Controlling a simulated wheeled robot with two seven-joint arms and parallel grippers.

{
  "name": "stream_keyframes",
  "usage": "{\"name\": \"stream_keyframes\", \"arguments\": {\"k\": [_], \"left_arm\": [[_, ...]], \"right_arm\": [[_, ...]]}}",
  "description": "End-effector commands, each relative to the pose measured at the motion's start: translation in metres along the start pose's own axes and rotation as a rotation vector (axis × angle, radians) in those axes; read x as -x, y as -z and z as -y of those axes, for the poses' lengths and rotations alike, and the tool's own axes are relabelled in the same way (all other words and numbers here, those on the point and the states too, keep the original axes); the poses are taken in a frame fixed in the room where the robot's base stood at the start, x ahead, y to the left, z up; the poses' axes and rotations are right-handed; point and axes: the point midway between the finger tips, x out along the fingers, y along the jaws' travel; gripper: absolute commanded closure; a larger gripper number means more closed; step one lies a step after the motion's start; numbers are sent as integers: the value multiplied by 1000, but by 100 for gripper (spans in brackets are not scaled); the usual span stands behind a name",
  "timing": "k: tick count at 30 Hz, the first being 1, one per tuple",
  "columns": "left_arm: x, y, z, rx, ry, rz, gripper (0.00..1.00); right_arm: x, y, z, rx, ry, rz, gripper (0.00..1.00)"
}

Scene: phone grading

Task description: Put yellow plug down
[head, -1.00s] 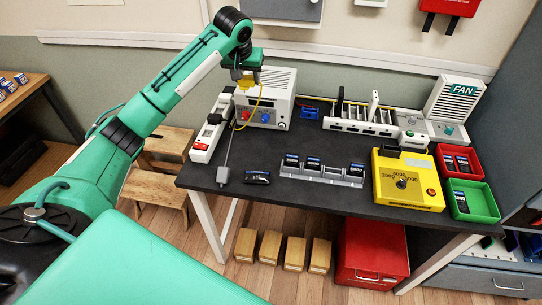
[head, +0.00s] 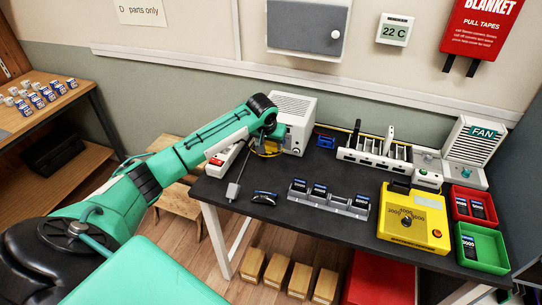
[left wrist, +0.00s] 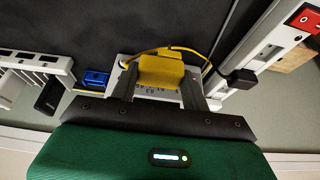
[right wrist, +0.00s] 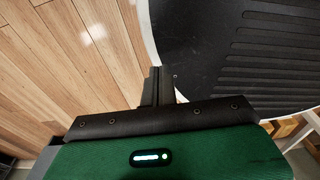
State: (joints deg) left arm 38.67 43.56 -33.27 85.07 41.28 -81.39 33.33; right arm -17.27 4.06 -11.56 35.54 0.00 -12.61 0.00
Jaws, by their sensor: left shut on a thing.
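My left gripper (head: 268,146) is shut on the yellow plug (left wrist: 162,72), which sits between its two fingers in the left wrist view. In the head view the gripper is low in front of the white grilled box (head: 294,112) and just right of the white power strip (head: 222,162). The arm hides most of the plug there; I cannot tell whether it touches the bench. My right gripper (right wrist: 157,87) looks shut and empty, away from the bench.
The phone rack (head: 330,203), yellow tester (head: 398,222), slotted white stand (head: 376,158), red bin (head: 458,215) and green bin (head: 493,255) stand farther right. A small blue thing (head: 325,141) is behind. Bare bench top (head: 270,180) lies in front of the gripper.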

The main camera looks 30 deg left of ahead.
Motion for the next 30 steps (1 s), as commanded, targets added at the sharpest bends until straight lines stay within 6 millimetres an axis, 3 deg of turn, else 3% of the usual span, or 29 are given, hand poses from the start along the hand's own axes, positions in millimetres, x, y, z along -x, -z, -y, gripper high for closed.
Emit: {"name": "stream_keyframes", "arguments": {"k": [15,30], "left_arm": [[-58,-24,0,1,0,1,83],[-66,-28,0,1,-1,0,83]], "right_arm": [[9,-1,-12,3,-12,2,100],[10,0,-9,1,-10,1,100]]}}
